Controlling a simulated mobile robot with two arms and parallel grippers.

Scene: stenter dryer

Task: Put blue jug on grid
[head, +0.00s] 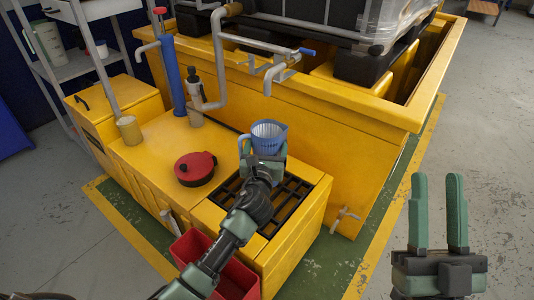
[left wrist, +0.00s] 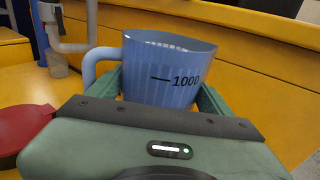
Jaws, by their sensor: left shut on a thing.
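The blue jug (head: 268,135) is upright in the head view, over the far part of the black grid (head: 288,197). My left gripper (head: 264,158) is shut on the jug. In the left wrist view the jug (left wrist: 165,65) sits between the two green fingers, its handle to the left and a "1000" mark facing me. The gripper hides the jug's base, so I cannot tell whether it touches the grid. My right gripper (head: 438,215) is open and empty at the lower right, above the floor.
A red-lidded round container (head: 195,168) stands left of the grid on the yellow cabinet. Pipes and a tap (head: 280,70) overhang behind the jug. A tan cup (head: 130,130) stands farther left. A red bin (head: 232,278) is below the cabinet's front.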

